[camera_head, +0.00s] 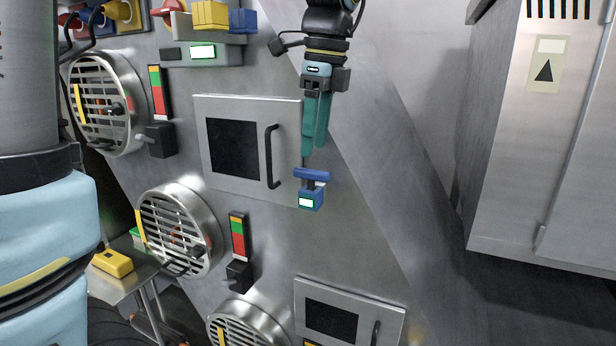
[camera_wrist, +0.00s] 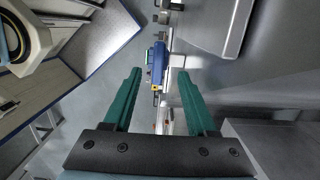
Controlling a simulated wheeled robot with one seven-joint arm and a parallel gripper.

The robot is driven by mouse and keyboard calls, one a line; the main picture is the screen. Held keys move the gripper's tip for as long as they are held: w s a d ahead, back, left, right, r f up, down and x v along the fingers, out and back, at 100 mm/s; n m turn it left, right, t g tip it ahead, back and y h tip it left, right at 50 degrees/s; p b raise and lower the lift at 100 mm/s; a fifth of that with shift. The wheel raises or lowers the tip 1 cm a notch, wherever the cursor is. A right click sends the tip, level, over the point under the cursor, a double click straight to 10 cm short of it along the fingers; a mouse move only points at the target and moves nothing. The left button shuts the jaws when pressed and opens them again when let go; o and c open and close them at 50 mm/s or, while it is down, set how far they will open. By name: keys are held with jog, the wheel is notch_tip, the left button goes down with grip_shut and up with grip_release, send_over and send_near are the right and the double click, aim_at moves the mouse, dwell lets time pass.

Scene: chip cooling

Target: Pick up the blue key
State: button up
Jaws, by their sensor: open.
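The blue key (camera_head: 311,175) has a bar-shaped handle and sits upright in a small blue lock block (camera_head: 311,198) with a lit display, on the sloped metal panel. My gripper (camera_head: 314,151) points down with its teal fingers just above the key, apart from it. In the wrist view my gripper (camera_wrist: 160,71) is open and empty. A blue shape that looks like the key (camera_wrist: 158,62) shows ahead, between the fingertips. I cannot tell the exact gap to the key.
A square door with a dark window (camera_head: 236,148) and a black handle (camera_head: 272,157) is just left of the key. Round vents (camera_head: 180,230) and red-green indicators (camera_head: 238,236) lie further left. A yellow key-like block (camera_head: 112,263) rests on a small tray. A grey cabinet (camera_head: 530,130) stands right.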

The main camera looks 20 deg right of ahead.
aim_at(311, 170)
jog(key=shift+w+a+f+p, duration=0.1)
jog(key=shift+f+p, duration=0.1)
jog(key=shift+f, duration=0.9)
jog(key=shift+s+a+f+p, duration=0.1)
jog(key=shift+f+p, duration=0.1)
jog(key=shift+f, duration=0.85)
jog(key=shift+w+a+f+p, duration=0.1)
jog(key=shift+f+p, duration=0.1)
jog(key=shift+f, duration=0.9)
grip_shut()
